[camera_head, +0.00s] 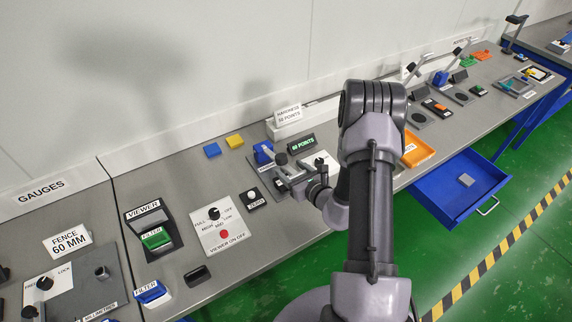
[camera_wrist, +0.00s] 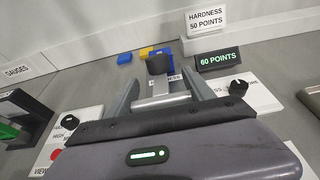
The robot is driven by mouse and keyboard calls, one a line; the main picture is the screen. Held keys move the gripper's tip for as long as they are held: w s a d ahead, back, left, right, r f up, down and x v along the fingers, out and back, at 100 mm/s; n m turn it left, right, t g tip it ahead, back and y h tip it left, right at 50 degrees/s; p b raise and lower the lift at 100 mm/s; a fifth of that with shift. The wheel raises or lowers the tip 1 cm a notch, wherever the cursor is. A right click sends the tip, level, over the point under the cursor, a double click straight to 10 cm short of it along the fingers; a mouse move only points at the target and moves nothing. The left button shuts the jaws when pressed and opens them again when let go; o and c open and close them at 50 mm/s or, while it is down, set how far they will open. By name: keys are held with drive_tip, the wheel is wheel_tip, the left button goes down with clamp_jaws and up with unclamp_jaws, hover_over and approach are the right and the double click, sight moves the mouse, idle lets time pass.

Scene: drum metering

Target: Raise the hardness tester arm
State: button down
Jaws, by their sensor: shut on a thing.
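The hardness tester arm shows in the wrist view as a grey lever with a black knob (camera_wrist: 157,64), between the two fingers of my gripper (camera_wrist: 160,92). My gripper is shut on this arm; the finger contact is partly hidden by the wrist housing. In the head view my gripper (camera_head: 285,174) is at the tester, with the black knob (camera_head: 281,159) just beyond it. The tester's green-lettered display (camera_wrist: 217,59) reads 60 POINTS. The sign (camera_wrist: 206,21) behind it reads HARDNESS 50 POINTS. A dark dial (camera_wrist: 238,88) is to the right of the lever.
Blue (camera_head: 212,150) and yellow (camera_head: 234,141) blocks lie at the back left of the tester. A viewer panel (camera_head: 222,224) with a dial is at left. An orange tray (camera_head: 417,149) is right of my arm. An open blue drawer (camera_head: 447,212) juts out at front right.

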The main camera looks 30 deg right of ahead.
drive_tip(key=w+r+g+p, duration=0.1)
drive_tip(key=r+p, duration=0.1)
drive_tip(key=w+r+g+p, duration=0.1)
drive_tip(key=r+p, duration=0.1)
drive_tip(key=w+r+p, duration=0.1)
drive_tip(key=r+p, duration=0.2)
drive_tip(key=shift+w+g, duration=0.25)
drive_tip(key=shift+g, duration=0.15)
drive_tip(key=w+r, duration=0.6)
drive_tip(key=w, duration=0.4)
drive_tip(key=shift+a+p, duration=0.25)
drive_tip(key=shift+p, duration=0.2)
drive_tip(key=shift+r, duration=0.15)
drive_tip(key=shift+f, duration=0.2)
